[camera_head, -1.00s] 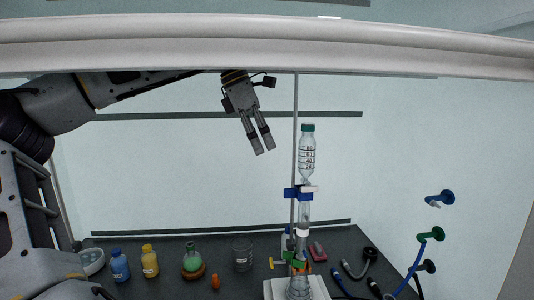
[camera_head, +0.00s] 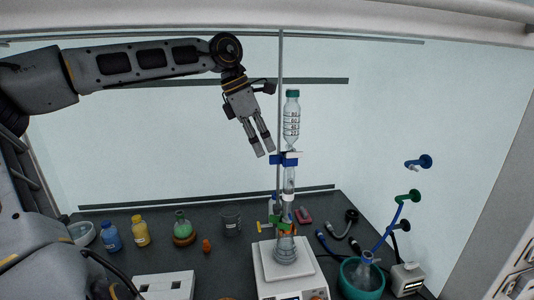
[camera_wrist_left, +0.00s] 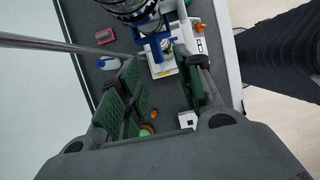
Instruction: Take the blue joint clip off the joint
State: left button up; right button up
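A tall glass column with a green-capped dropping funnel (camera_head: 291,118) stands along a thin metal rod. A blue clip-like piece (camera_head: 284,159) sits on it just below the funnel, between rod and glass. I cannot tell for sure whether this is the joint clip or the rod clamp. Blue parts around the glass also show at the top of the left wrist view (camera_wrist_left: 155,40). My right gripper is out of view.
A white hotplate (camera_head: 286,272) carries the flask, with a green clamp (camera_head: 284,227) above. A teal bowl (camera_head: 362,279), hoses and wall taps (camera_head: 408,196) are at right.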

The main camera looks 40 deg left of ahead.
pick_arm(q)
jog(key=shift+x, duration=2)
grip_shut()
jog(key=shift+s+a, duration=0.1)
jog(key=shift+a, duration=0.05)
jog(key=shift+s+a, duration=0.3)
jog(key=shift+s, duration=0.15)
jog(key=shift+s+a+b, duration=0.8)
jog(key=shift+s+b, duration=0.1)
jog(key=shift+s, duration=0.1)
jog(key=shift+s+a+b, duration=0.85)
jog(key=shift+s, duration=0.15)
jog(key=shift+r, duration=0.1)
jog(key=shift+s+a+r, duration=0.45)
jog(key=shift+s+r, duration=0.15)
jog(key=shift+r, duration=0.1)
jog(key=shift+s+a+r, duration=0.45)
jog(key=shift+s+r, duration=0.15)
jog(key=shift+r, duration=0.15)
